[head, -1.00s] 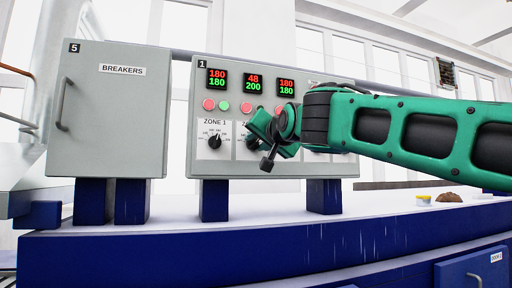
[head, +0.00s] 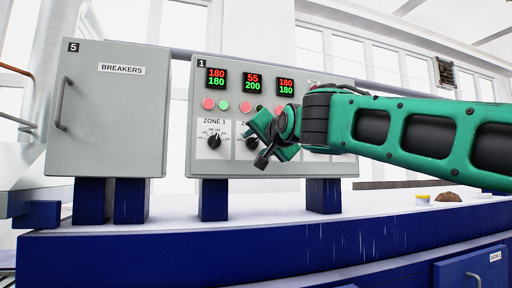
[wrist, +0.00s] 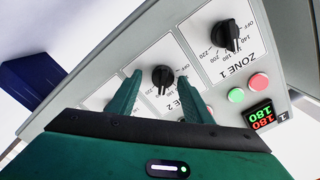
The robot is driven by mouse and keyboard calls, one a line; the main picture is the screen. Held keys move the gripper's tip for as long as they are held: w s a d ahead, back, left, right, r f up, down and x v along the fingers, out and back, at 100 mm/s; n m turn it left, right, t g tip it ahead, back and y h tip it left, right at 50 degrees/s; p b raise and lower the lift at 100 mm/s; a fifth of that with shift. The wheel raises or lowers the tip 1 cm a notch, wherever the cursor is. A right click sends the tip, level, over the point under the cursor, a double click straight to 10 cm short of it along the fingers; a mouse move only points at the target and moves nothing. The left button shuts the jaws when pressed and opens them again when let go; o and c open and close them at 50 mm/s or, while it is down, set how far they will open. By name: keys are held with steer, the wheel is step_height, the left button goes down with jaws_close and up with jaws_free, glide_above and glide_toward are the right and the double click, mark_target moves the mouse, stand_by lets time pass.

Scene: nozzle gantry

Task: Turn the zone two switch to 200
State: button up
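The zone two switch is a black knob (wrist: 162,76) on a white dial plate in the wrist view. It lies between and just beyond my two fingertips, with a visible gap on each side. My gripper (wrist: 158,88) is open around it; whether the fingers touch it is not clear. In the head view my gripper (head: 264,140) covers most of the zone two dial. The zone two display (head: 253,82) reads 55 in red and 200 in green. The exact knob pointer angle is hard to read.
The zone 1 knob (wrist: 226,36) is beside it, under a display (head: 217,78) reading 180 over 180. A third display (head: 286,87) also reads 180 over 180. Red and green buttons (head: 224,105) sit above the dials. A breakers cabinet (head: 120,115) stands at left.

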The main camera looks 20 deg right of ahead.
steer(key=shift+r, duration=0.1)
steer(key=shift+s+r, duration=0.1)
steer(key=shift+s, duration=0.5)
steer(key=s, duration=0.9)
steer(key=shift+s, duration=0.3)
steer(key=shift+f, duration=0.2)
steer(key=s+d+f+g+h, duration=0.1)
steer(key=s+d+f+g, duration=0.3)
steer(key=f, duration=0.7)
steer(key=w+d+f+n+g+h, duration=0.1)
steer(key=d+f+g, duration=0.1)
steer(key=d+f, duration=0.6)
steer(key=s+d+f+g+h, duration=0.1)
steer(key=s+d+f+g, duration=0.15)
steer(key=f, duration=1.05)
steer(key=s+d+f+n+g+y, duration=0.1)
steer(key=s+f+g, duration=0.8)
steer(key=s+f, duration=1.4)
steer(key=shift+s+d+n+y, duration=0.35)
steer(key=shift+d+y, duration=0.4)
steer(key=shift+y, duration=0.35)
